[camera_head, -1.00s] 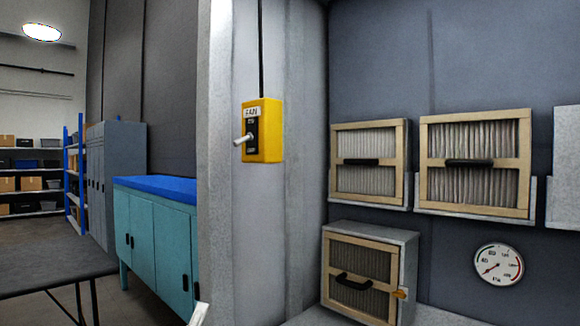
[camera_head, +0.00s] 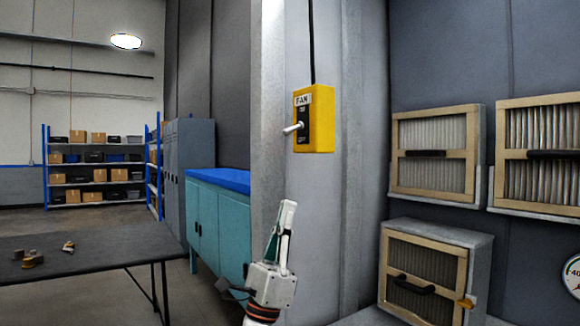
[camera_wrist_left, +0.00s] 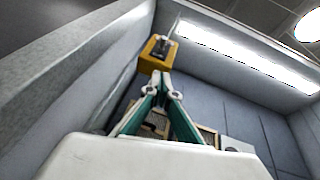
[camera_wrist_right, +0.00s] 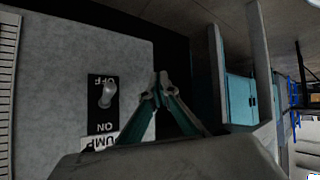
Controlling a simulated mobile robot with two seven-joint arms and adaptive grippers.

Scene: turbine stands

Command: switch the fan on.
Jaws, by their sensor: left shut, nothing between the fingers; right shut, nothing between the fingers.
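The yellow fan switch box (camera_head: 321,122), labelled FAN, is mounted on a grey post. Its pale lever (camera_head: 293,128) sticks out to the left and slightly down; the small plate markings are too small to read. My left gripper (camera_head: 289,205) is shut and empty, pointing up, below the box and apart from it. In the left wrist view the box (camera_wrist_left: 157,55) and its lever show just beyond the shut left fingertips (camera_wrist_left: 162,77). My right gripper (camera_wrist_right: 161,82) is shut and empty, seen only in the right wrist view.
In the right wrist view, a pump switch (camera_wrist_right: 107,95) with ON and OFF labels sits on a grey panel beside my right fingers. Filter panels (camera_head: 437,155) and a filter box (camera_head: 428,270) are at right. A dark table (camera_head: 90,250) and teal cabinet (camera_head: 218,225) are at left.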

